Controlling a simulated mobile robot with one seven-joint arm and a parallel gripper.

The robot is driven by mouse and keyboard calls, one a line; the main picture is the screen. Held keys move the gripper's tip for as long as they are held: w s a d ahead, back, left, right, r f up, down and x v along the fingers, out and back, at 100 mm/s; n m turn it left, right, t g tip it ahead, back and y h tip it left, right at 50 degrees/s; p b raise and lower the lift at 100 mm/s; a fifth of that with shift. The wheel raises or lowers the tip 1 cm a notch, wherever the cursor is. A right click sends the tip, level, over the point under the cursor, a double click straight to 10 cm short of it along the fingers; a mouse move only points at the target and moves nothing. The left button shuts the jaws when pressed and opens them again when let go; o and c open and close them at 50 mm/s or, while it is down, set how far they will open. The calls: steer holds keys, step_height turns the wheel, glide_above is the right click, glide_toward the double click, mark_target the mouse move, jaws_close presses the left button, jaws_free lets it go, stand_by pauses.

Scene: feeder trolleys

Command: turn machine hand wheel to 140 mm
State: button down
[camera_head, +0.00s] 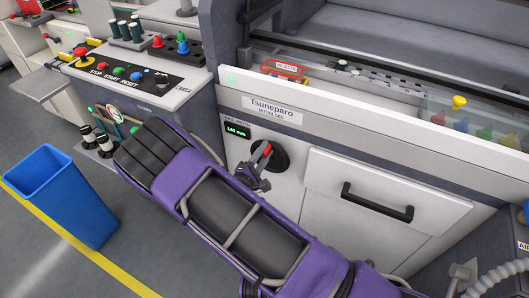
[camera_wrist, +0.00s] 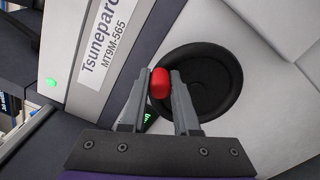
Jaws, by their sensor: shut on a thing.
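The black hand wheel (camera_head: 284,157) is on the white front of the machine, below the Tsuneparo label. It also shows in the wrist view (camera_wrist: 212,82) as a round dark disc. Its red handle knob (camera_wrist: 159,83) is between the fingertips of my gripper (camera_wrist: 160,88), which is shut on it. The knob also shows in the head view (camera_head: 267,150), with my gripper (camera_head: 262,158) at it. A small green display (camera_head: 237,130) above and left of the wheel appears to read 140 mm. In the wrist view my fingers mostly hide the display.
A drawer with a black handle (camera_head: 377,202) is right of the wheel. A control panel (camera_head: 130,80) with buttons stands at left. A blue bin (camera_head: 62,195) stands on the floor by a yellow line. Coloured parts sit in a clear tray (camera_head: 430,105) above.

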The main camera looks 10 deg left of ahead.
steer(key=shift+w+d+r, duration=0.15)
steer(key=shift+r, duration=0.05)
steer(key=c, duration=0.7)
jaws_free()
steer(key=shift+f, duration=0.1)
steer(key=shift+o, duration=0.2)
steer(key=shift+s+a+f, duration=0.1)
steer(key=shift+s+a, duration=0.1)
steer(key=shift+s, duration=0.2)
steer(key=v, duration=1.6)
steer(key=shift+s+p, duration=0.25)
steer(key=shift+p, duration=0.1)
